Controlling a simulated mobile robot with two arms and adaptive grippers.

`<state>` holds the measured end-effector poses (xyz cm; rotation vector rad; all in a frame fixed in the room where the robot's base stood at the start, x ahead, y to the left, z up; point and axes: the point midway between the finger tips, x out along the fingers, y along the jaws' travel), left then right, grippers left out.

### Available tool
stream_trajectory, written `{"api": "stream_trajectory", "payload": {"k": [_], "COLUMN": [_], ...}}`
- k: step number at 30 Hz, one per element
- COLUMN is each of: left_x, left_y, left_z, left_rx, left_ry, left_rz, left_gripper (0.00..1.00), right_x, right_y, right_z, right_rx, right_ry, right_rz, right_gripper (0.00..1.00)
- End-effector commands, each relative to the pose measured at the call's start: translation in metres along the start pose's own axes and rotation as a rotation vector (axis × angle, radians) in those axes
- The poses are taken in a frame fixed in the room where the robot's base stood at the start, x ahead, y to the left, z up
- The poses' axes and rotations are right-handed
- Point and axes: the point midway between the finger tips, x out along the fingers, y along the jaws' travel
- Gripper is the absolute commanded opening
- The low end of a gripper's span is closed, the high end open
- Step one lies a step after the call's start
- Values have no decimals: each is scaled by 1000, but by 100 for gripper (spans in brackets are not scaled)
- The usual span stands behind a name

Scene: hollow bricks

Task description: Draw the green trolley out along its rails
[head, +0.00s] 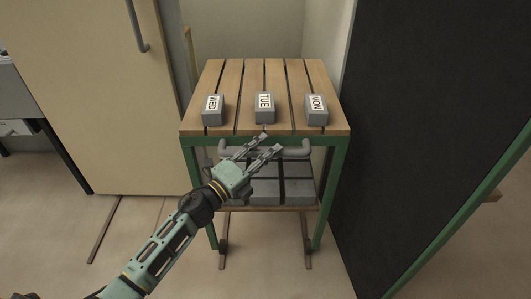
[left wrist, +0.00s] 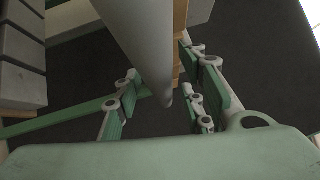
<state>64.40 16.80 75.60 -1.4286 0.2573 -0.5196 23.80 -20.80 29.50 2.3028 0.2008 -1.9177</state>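The green trolley (head: 335,175) has a green frame, a slatted wooden top and a lower shelf of grey blocks. It stands between a beige door panel and a dark panel. A grey bar handle (head: 304,149) runs across its front below the top. My left gripper (head: 272,143) is at the handle with its fingers apart. In the left wrist view, the grey bar (left wrist: 140,35) passes between the two open fingers (left wrist: 160,100), with gaps visible beside it. The gripper hides the middle of the handle in the head view. My right gripper is not in view.
Grey blocks labelled WED (head: 212,104), TUE (head: 264,102) and MON (head: 316,103) sit on top. Floor rails (head: 307,245) run out from under the trolley. The dark panel (head: 400,130) is close on its right. Floor in front is clear.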

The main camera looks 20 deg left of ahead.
Motion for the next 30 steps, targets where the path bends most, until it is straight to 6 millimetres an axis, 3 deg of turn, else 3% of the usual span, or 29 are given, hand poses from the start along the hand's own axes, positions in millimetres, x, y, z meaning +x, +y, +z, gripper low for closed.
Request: {"api": "stream_trajectory", "payload": {"k": [5, 8, 21, 30], "left_x": [-4, -17, -103, -120], "left_y": [0, 1, 1, 0], "left_z": [0, 0, 0, 0], "left_rx": [-1, -2, 0, 0], "left_ry": [0, 0, -1, 0], "left_rz": [0, 1, 2, -1], "left_gripper": [37, 37, 37, 37], "right_x": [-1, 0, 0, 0], "right_y": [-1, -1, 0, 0], "right_z": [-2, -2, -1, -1], "right_rx": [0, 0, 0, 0], "right_ry": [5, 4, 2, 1], "right_rz": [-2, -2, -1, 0], "right_gripper": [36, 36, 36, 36]}}
